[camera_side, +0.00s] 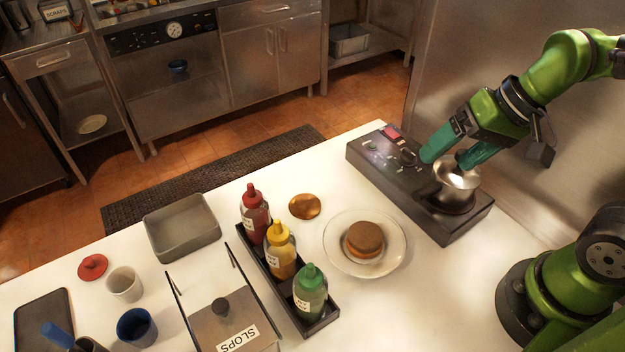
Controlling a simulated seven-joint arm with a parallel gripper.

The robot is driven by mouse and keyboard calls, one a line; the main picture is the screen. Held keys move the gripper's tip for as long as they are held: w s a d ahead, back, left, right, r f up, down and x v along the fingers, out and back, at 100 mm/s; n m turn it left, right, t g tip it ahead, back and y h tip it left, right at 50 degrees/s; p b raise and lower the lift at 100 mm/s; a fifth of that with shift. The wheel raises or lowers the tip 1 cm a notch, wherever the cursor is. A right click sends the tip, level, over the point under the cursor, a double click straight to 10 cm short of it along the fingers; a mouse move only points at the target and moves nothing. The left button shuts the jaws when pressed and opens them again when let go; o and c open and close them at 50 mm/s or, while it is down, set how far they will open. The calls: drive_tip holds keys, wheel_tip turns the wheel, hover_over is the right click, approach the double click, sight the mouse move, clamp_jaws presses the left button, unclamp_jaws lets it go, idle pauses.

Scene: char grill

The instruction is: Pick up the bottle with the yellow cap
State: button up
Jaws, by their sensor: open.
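The bottle with the yellow cap (281,255) stands upright in a black rack (322,329). It is the middle one of three, between a red-capped bottle (254,216) and a green-capped bottle (310,294). My gripper (444,160) has two teal fingers, spread apart. It is at the upper right, over the black control unit, well to the right of the rack. One finger is close to a shiny metal pot (456,184); I cannot tell whether they touch.
A glass plate (338,262) with a brown patty or bun lies right of the rack, with a copper-coloured disc (305,206) behind it. The black unit (366,151) carries the pot. A slops container (222,325), grey tray (181,228) and cups (124,284) are left.

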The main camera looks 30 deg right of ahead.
drive_tip(key=s+a+f+m+g+y, duration=0.1)
drive_tip(key=a+f+m+g+y, duration=0.35)
drive_tip(key=a+f, duration=0.35)
drive_tip(key=m+y, duration=0.5)
drive_tip(key=m, duration=0.4)
approach(280, 248)
drive_tip(key=shift+t, duration=0.45)
drive_tip(key=s+d+f, duration=0.2)
drive_tip(key=s, duration=0.1)
drive_tip(key=s+f, duration=0.1)
drive_tip(key=f, duration=0.1)
drive_tip(key=shift+s+d, duration=0.4)
drive_tip(key=shift+w+a+f+m+t+y, duration=0.1)
drive_tip(key=shift+w+a+f+m+t, duration=0.45)
drive_tip(key=shift+w+a, duration=0.9)
drive_tip(key=shift+w+a+f+m+t+y, duration=0.1)
drive_tip(key=shift+w+a+f+m+t, duration=0.35)
drive_tip(key=shift+a, duration=1.75)
drive_tip(key=shift+w+a+f+m+t+y, duration=0.1)
drive_tip(key=shift+w+a+f+m+t, duration=0.2)
drive_tip(key=shift+w+a+f+m, duration=0.85)
drive_tip(key=shift+w+a+r+n, duration=0.15)
drive_tip(key=shift+a+r+n, duration=0.2)
drive_tip(key=shift+a+n, duration=0.3)
drive_tip(key=c, duration=1.1)
